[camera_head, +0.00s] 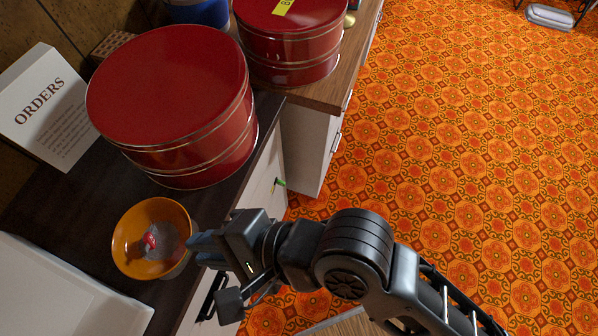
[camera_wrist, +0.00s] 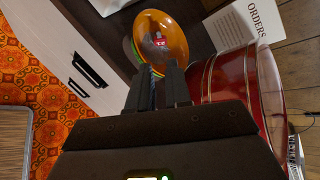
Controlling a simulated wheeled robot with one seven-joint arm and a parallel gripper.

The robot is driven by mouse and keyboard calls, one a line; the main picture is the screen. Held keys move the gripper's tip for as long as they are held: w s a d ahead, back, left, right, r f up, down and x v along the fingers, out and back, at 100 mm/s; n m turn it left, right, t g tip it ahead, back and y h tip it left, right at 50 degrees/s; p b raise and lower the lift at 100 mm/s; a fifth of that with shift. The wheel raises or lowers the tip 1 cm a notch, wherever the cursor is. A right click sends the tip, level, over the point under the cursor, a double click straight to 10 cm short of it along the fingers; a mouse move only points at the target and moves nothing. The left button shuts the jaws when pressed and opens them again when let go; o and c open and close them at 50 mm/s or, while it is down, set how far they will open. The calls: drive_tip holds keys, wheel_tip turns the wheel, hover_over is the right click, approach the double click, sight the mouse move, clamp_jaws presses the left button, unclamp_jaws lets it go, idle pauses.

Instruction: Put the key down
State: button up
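An orange bowl (camera_head: 124,238) stands on the dark counter, left of my gripper. A small red object (camera_head: 150,240) lies inside it on a greyish bottom; it also shows in the wrist view (camera_wrist: 159,42). I cannot tell if it belongs to a key. My gripper (camera_head: 193,243) is at the bowl's right rim. In the wrist view its two dark fingers (camera_wrist: 159,75) stand apart with a narrow gap, and I see no key between them. A small green and yellow item (camera_head: 279,183), perhaps a key with a tag, sticks out from the white drawer front.
Large red round tins (camera_head: 170,95) (camera_head: 290,40) stand behind the bowl. A white "ORDERS" card (camera_head: 48,105) leans at the back left. A white object (camera_head: 60,295) fills the front left. Dark bare counter (camera_head: 75,215) lies left of the bowl; orange patterned floor is at right.

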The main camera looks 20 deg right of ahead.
drive_tip(key=s+d+f+n+t+h, duration=0.1)
drive_tip(key=s+d+n+t+h, duration=0.15)
drive_tip(key=d, duration=0.75)
drive_tip(key=s+d+f+n+t+h, duration=0.2)
drive_tip(key=d+t+h, duration=0.15)
drive_tip(key=d, duration=0.65)
drive_tip(key=s+d+r+n+t+h, duration=0.3)
drive_tip(key=s+d+r+n, duration=0.4)
drive_tip(key=s, duration=0.4)
drive_tip(key=shift+s+d+r+n+h, duration=0.35)
drive_tip(key=shift+d+r+h, duration=0.3)
drive_tip(key=shift+d+h, duration=0.15)
drive_tip(key=shift+a, duration=0.1)
